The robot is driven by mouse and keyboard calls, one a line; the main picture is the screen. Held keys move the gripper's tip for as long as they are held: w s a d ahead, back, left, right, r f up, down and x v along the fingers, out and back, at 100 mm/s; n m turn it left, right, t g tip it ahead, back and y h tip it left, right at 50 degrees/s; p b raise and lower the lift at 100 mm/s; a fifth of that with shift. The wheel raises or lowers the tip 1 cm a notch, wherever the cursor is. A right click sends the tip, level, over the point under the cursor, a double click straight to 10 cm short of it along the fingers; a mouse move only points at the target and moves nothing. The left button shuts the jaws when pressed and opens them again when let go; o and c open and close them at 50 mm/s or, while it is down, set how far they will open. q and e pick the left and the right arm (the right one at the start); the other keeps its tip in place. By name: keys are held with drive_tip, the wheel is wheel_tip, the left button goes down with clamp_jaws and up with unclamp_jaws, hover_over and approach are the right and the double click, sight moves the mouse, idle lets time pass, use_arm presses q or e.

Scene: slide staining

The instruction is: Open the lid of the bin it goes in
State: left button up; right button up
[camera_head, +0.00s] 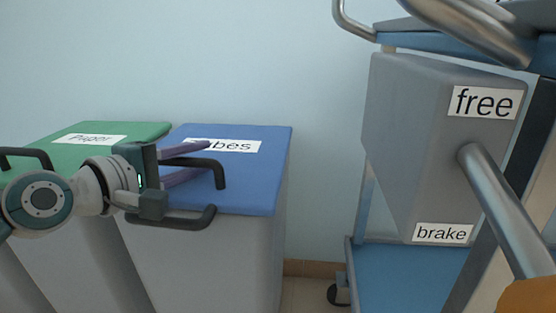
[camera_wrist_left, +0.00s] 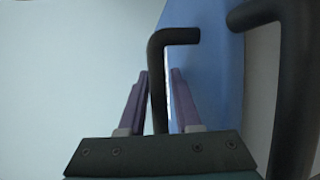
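The bin with the blue lid (camera_head: 262,180) has a white label, partly covered by my arm, that reads "...bes". A dark handle (camera_head: 219,175) stands out over the blue lid, and a second dark bar (camera_head: 190,219) is at its front edge. My left gripper (camera_head: 208,160) is over the lid with its purple fingers apart. In the left wrist view the handle (camera_wrist_left: 157,80) runs between the two fingers of the left gripper (camera_wrist_left: 160,75), with gaps showing beside it. The blue lid (camera_wrist_left: 215,75) lies behind and looks closed. My right gripper is not in view.
A bin with a green lid (camera_head: 75,153), labelled "Paper", stands to the left with its own dark handle (camera_head: 28,155). A blue and metal cart with a grey box (camera_head: 410,130) marked "free" and "brake" stands at the right. A floor gap separates it from the bins.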

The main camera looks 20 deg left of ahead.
use_arm(q)
drive_tip(key=shift+w, duration=0.35)
drive_tip(key=shift+c, duration=0.4)
clamp_jaws()
idle(0.9)
